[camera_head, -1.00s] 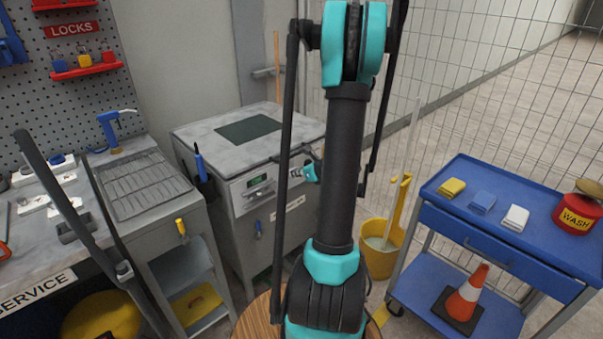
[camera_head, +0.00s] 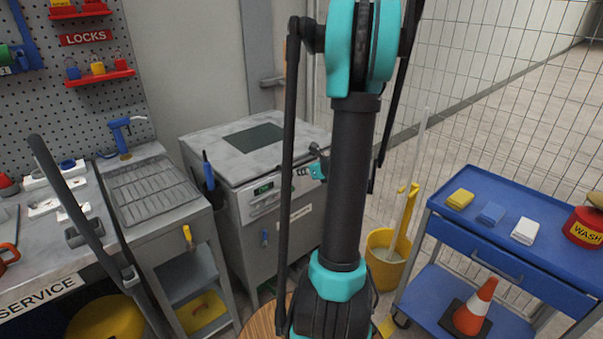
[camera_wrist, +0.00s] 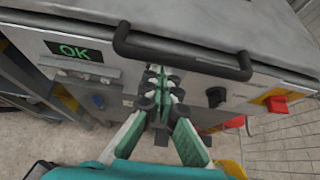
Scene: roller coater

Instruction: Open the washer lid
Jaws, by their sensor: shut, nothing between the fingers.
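The washer is a grey metal box with its flat grey lid (camera_head: 225,155) shut, a dark window (camera_head: 253,138) in the lid's top. In the wrist view, the black bar handle (camera_wrist: 185,55) stands out from the lid's front edge. My gripper (camera_wrist: 160,78) is shut and empty, its fingertips just below and in front of the handle's middle; I cannot tell if they touch it. A green "OK" display (camera_wrist: 74,50) is on the front panel.
A sink bench (camera_head: 150,190) stands left of the washer. A yellow mop bucket (camera_head: 385,268) is to the right, before a wire fence. A blue cart (camera_head: 480,245) with sponges and a "WASH" can (camera_head: 585,227) stands further right. A red-and-yellow switch (camera_wrist: 276,102) is on the washer's front.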

